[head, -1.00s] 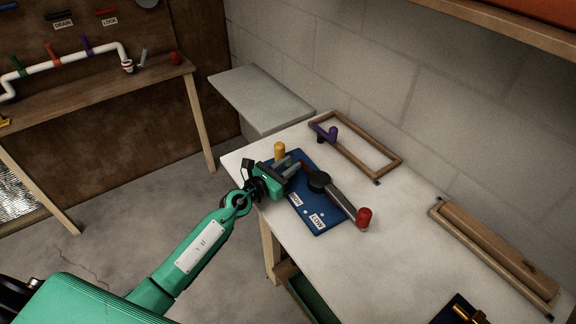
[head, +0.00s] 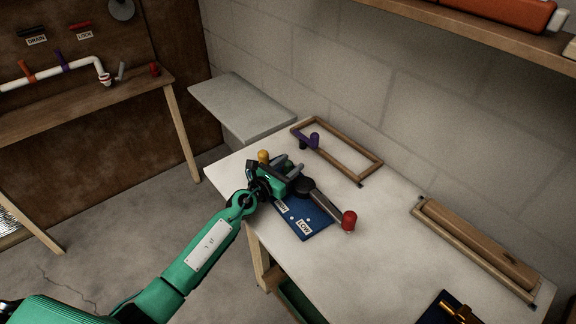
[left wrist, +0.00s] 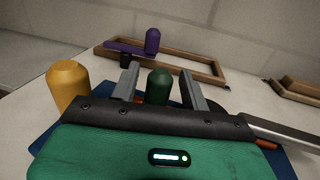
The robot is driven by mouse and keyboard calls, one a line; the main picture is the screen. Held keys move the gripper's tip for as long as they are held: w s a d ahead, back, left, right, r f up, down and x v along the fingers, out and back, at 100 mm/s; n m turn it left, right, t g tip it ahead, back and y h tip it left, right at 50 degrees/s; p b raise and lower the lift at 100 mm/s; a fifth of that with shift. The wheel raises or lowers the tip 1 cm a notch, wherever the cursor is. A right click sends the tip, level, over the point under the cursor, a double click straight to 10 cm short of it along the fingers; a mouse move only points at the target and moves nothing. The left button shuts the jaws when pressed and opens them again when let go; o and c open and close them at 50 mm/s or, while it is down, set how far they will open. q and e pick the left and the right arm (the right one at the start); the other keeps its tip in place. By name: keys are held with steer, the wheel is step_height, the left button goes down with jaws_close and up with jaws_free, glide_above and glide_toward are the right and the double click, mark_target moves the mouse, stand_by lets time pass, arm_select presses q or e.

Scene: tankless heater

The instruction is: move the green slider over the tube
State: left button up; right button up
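In the left wrist view a green rounded knob (left wrist: 159,87), seemingly the green slider, stands between the two fingers of my left gripper (left wrist: 160,85), with a gap on each side. The gripper is open. In the head view this gripper (head: 286,166) is over the far part of a blue panel (head: 302,222). The green knob (head: 288,164) barely shows there between the fingers. My gripper hides the knob's base and part of the panel. I cannot tell which part is the tube; a white pipe (head: 82,64) is on the other bench. My right gripper is not in view.
A yellow knob (left wrist: 68,87) stands left of the gripper. A grey lever (head: 325,204) with a red knob (head: 349,220) is close on the right. Behind are a wooden frame (head: 345,155) and a purple knob (head: 314,139).

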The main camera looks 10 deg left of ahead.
arm_select(q)
steer(key=v, duration=0.8)
steer(key=shift+s+a, duration=0.1)
steer(key=shift+s, duration=0.05)
steer(key=v, duration=0.4)
steer(key=shift+s+a, duration=0.15)
steer(key=shift+s, duration=0.2)
steer(key=shift+s+a, duration=0.15)
steer(key=shift+s, duration=0.15)
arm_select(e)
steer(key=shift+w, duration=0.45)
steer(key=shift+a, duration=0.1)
